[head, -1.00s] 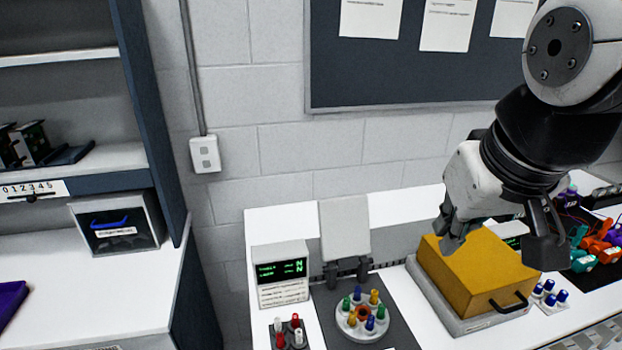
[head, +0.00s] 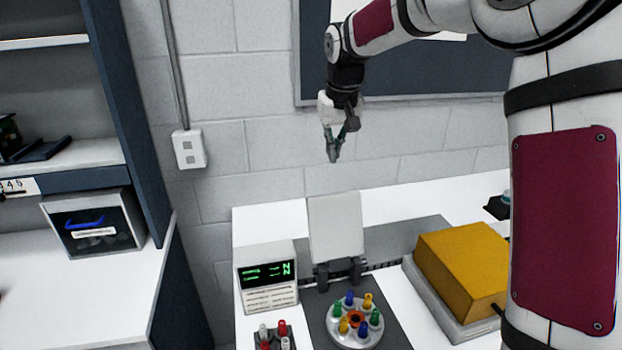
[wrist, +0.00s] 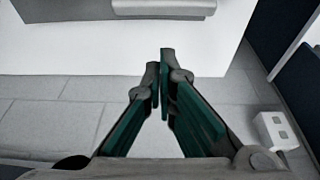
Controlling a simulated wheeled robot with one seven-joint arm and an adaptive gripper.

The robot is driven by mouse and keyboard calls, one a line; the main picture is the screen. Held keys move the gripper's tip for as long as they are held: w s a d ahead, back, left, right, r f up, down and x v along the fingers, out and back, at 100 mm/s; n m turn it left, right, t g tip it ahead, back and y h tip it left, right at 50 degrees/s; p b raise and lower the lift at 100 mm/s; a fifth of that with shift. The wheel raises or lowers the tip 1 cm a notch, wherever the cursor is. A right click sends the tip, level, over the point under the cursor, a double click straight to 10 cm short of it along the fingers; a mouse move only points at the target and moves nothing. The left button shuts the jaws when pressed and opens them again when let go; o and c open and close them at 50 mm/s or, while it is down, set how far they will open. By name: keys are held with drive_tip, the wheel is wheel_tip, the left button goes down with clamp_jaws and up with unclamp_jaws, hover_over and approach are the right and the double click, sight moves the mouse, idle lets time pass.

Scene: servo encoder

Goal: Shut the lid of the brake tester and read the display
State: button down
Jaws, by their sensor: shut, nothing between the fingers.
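A grey panel (head: 337,228) stands upright like a raised lid, on two dark hinge blocks, behind a round white tray (head: 355,338) of coloured pegs. A small unit with a green-lit display (head: 266,272) stands to its left; the display's characters are too blurred to read fully. A yellow box-like cover (head: 462,265) sits down on a grey base at the right. No label shows which is the brake tester. My gripper (head: 333,160) points down, shut and empty, above and apart from the upright panel. Its shut fingers also show in the wrist view (wrist: 160,70).
Red and white pegs (head: 275,335) stand at the front left. A wall socket (head: 189,149) is on the block wall. A shelf unit with a dark-fronted box (head: 93,225) stands at the left. My arm hides the right of the bench.

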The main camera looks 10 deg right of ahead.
drive_tip(key=s+p+x, duration=0.1)
drive_tip(key=p+x, duration=0.2)
drive_tip(key=x, duration=0.6)
drive_tip(key=shift+f+p, duration=0.35)
drive_tip(key=shift+f, duration=0.15)
drive_tip(key=shift+a, duration=0.15)
